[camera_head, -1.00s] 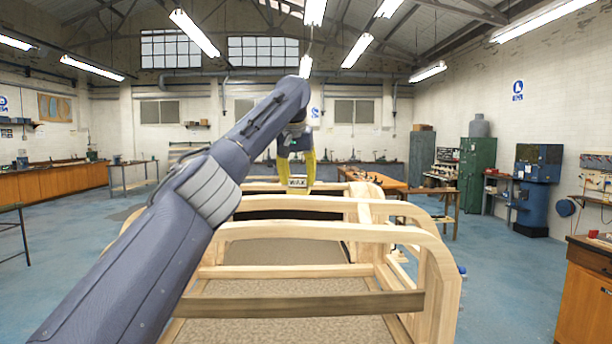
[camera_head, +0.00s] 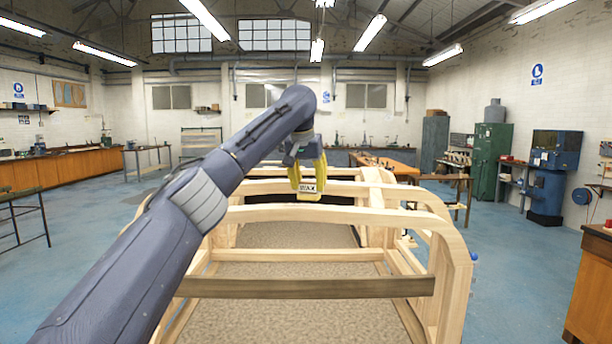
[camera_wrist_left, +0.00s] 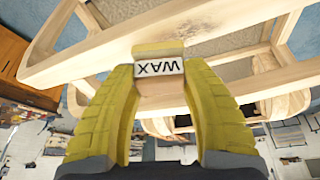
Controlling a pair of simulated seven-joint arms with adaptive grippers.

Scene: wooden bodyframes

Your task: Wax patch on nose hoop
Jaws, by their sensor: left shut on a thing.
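My left gripper (camera_head: 307,178) has yellow fingers and is shut on a small yellow wax block (camera_head: 307,195) with a white label reading "WAX". In the left wrist view the wax block (camera_wrist_left: 158,50) sits between the two fingertips, in front of a wooden rail. In the head view it hangs over the frame, near the middle hoops (camera_head: 330,190). I cannot tell whether it touches the wood. My right gripper is not in view.
The wooden bodyframe has several curved hoops and a darker crossbar (camera_head: 305,287) near me. Benches (camera_head: 60,168) stand at the left, and green cabinets (camera_head: 489,150) and a blue machine (camera_head: 552,175) at the right. The blue floor on both sides is mostly free.

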